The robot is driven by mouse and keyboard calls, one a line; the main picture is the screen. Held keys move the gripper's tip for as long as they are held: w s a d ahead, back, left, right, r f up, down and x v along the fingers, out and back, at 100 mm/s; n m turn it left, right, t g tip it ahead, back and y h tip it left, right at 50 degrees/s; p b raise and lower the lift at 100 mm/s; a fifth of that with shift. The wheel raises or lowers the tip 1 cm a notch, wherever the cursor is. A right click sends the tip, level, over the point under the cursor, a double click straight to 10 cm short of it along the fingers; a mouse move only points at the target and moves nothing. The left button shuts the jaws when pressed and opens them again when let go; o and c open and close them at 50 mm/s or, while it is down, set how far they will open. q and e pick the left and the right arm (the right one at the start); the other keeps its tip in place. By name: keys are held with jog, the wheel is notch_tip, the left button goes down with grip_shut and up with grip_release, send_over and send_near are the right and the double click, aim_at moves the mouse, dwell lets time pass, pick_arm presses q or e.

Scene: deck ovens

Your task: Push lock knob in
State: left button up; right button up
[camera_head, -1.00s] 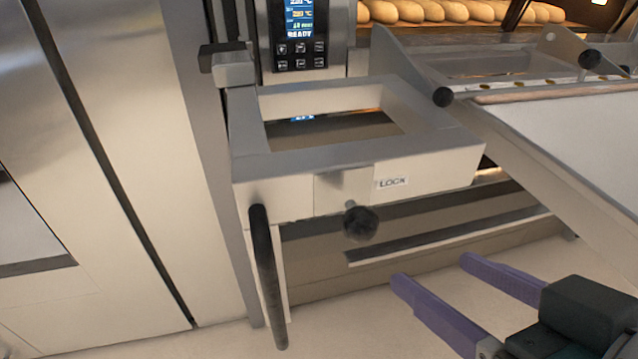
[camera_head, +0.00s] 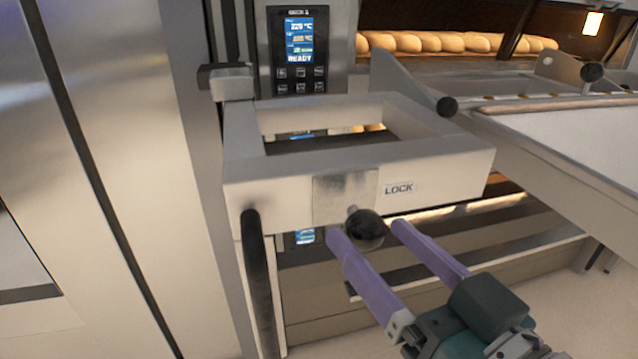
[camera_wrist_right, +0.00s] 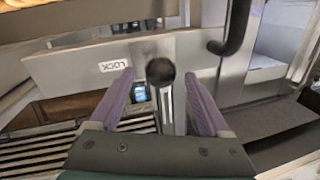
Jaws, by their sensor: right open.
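The lock knob (camera_head: 365,229) is a round black ball on a short stem. It sticks out of a metal plate (camera_head: 345,196) on the front of a grey frame, beside a LOCK label (camera_head: 399,188). My right gripper (camera_head: 362,231) is open, its two purple fingers pointing at the frame's front, just below and around the knob in the head view. In the right wrist view the knob (camera_wrist_right: 160,71) sits between the spread fingers, with a gap on each side. I cannot tell whether either finger touches it. My left gripper is out of view.
A black vertical handle (camera_head: 260,285) hangs from the frame's left corner. A loading board (camera_head: 580,125) with black knobs slants in at the right. Bread loaves (camera_head: 440,42) lie in the oven behind.

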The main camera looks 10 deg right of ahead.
jog(key=shift+w+a, duration=0.2)
jog(key=shift+w, duration=0.45)
grip_shut()
dwell(0.6)
